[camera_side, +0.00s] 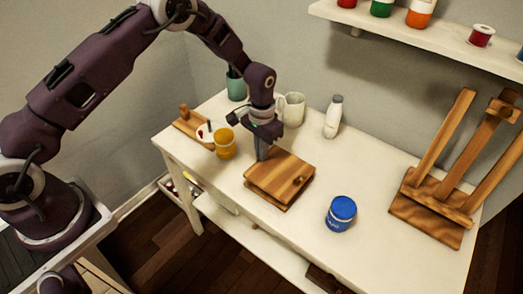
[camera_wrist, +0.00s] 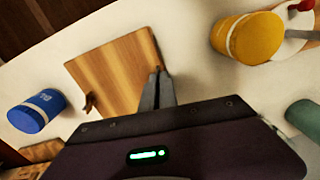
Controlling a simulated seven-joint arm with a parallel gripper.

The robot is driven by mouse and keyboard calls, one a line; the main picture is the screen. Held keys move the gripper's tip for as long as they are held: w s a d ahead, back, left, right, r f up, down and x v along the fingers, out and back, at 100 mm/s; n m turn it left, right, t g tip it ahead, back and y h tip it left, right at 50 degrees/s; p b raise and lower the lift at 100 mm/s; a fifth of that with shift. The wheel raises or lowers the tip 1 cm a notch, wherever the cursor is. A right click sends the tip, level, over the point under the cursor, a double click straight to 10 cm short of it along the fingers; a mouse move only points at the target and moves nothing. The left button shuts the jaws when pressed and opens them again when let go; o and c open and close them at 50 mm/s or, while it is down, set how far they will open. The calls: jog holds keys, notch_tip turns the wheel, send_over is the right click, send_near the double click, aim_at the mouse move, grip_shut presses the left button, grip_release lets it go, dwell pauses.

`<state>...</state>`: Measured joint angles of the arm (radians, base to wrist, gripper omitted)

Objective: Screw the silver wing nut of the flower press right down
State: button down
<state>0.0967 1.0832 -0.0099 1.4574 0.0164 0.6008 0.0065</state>
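The flower press (camera_side: 278,180) is a square of striped wooden boards lying flat on the white table. It also shows in the wrist view (camera_wrist: 112,68). A small brown wing-shaped nut (camera_side: 298,181) stands at its right side; in the wrist view it is at the board's lower left edge (camera_wrist: 90,102). My gripper (camera_side: 262,157) points down at the press's far left corner. In the wrist view its fingertips (camera_wrist: 158,72) are close together at the board's edge. No silver wing nut can be made out; the fingers may hide it.
A blue jar (camera_side: 341,213) stands right of the press. A yellow jar (camera_side: 225,144) and a white mug (camera_side: 292,109) are close to my gripper. A white bottle (camera_side: 333,116) stands behind, and a wooden easel (camera_side: 432,205) at the right. The table's front right is clear.

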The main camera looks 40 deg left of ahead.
jog(key=m, duration=0.5)
jog(key=shift+m, duration=0.3)
dwell(0.4)
jog(key=c, duration=1.6)
grip_release()
jog(key=shift+c, duration=0.2)
notch_tip(320, 180, up, 7)
jog(key=shift+r, duration=0.1)
